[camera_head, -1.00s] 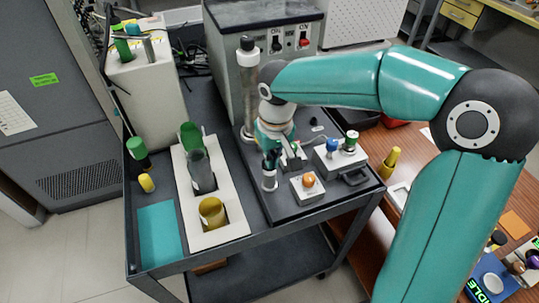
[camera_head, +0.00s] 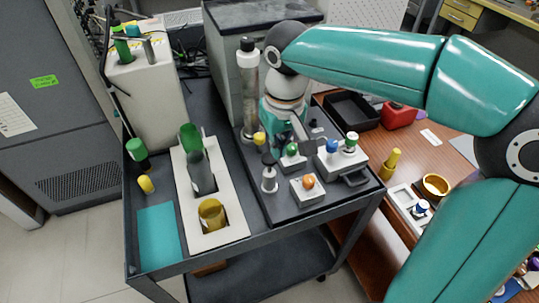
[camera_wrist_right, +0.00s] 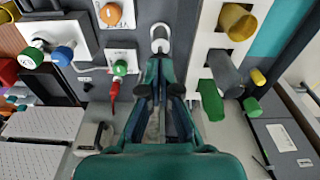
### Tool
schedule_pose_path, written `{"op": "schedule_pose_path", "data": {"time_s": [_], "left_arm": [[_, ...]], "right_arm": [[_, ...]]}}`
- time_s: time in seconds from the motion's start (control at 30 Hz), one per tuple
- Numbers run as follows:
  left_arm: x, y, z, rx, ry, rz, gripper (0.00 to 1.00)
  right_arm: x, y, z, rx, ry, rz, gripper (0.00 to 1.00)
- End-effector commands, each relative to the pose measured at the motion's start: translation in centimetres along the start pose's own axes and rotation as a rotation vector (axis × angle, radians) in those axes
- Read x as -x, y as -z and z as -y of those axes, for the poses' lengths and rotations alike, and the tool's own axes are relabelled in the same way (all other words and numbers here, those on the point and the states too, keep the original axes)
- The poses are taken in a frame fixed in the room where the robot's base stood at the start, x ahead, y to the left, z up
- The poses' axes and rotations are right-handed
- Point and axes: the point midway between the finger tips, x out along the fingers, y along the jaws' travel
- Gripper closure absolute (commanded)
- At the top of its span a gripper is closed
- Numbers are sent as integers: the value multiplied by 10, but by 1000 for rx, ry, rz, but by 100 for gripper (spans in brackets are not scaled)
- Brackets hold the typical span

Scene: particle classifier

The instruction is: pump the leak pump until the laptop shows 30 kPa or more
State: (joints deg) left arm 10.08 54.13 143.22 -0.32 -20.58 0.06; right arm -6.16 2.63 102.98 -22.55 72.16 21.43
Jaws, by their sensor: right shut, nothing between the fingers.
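A small upright pale cylinder with a dark cap, which looks like the leak pump (camera_head: 268,182), stands near the front of the dark cart top. It also shows in the wrist view (camera_wrist_right: 159,32), just past the fingertips. My right gripper (camera_head: 298,138) is shut and empty. It hangs behind and above the pump in the head view, apart from it. In the wrist view its dark fingers (camera_wrist_right: 161,66) point toward the pump. My left gripper is not in view. No laptop screen or pressure reading shows.
Right of the pump are an orange-knob box (camera_head: 308,189) and a box with blue and green knobs (camera_head: 341,158). A green knob (camera_head: 291,149) stands close to the gripper. A tall grey column (camera_head: 248,90) is behind. A white bottle rack (camera_head: 215,230) stands to the left.

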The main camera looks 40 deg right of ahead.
Motion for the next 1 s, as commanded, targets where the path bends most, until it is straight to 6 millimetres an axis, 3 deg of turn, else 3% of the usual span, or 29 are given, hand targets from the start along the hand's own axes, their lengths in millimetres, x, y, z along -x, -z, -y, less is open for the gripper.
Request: {"op": "schedule_pose_path", "data": {"time_s": [0.1,0.3,1.0], "left_arm": [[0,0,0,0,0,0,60],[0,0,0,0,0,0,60],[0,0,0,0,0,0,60]], "right_arm": [[23,0,0,1,1,-3,100],[45,1,0,1,0,-1,100],[50,0,0,0,0,2,100]]}}
